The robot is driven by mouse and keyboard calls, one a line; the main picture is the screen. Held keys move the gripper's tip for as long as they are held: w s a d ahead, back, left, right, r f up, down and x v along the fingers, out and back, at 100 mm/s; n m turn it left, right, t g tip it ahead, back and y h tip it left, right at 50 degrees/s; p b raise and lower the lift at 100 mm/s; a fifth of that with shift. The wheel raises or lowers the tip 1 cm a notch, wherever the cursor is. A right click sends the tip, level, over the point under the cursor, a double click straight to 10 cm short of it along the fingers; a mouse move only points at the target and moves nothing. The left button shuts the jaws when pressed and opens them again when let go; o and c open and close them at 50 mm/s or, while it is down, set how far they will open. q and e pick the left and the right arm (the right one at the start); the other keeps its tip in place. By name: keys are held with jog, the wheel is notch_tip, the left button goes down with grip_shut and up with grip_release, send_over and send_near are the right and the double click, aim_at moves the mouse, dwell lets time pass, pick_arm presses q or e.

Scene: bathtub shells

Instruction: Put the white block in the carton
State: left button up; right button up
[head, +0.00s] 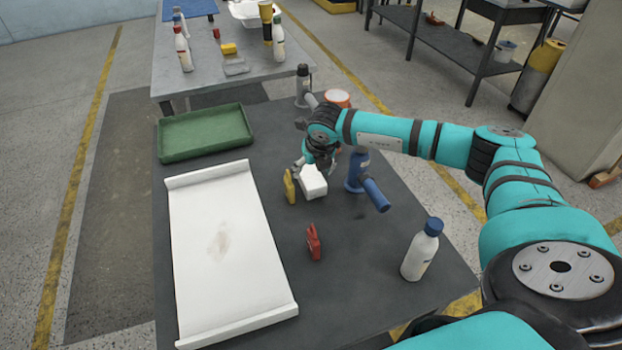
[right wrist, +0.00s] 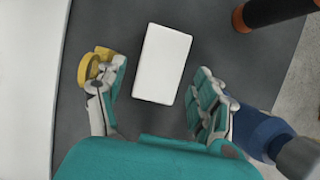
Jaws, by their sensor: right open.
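The white block (head: 314,183) lies on the dark table, right of a yellow item and partly under my right gripper. In the right wrist view the block (right wrist: 161,64) is a plain white rectangle, slightly tilted. My right gripper (head: 314,166) is above it and open; in the wrist view its fingers stand on either side of the block with gaps. I cannot make out a carton for certain; a green open tray (head: 205,152) stands at the table's back left. My left gripper is not in view.
A yellow item (head: 289,187) stands close left of the block, a blue tool (head: 374,194) close right. A white panel with raised ends (head: 228,202) covers the table's left. A red clip (head: 313,243) and a blue-capped bottle (head: 421,250) stand nearer; dark table shows between them.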

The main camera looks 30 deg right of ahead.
aim_at(310, 174)
jog(key=x, duration=0.4)
jog(key=p+x, duration=0.1)
jog(key=shift+w+d+f, duration=0.3)
jog(key=shift+f, duration=0.2)
dwell(0.4)
jog(key=c, duration=0.6)
jog(key=shift+r, duration=0.1)
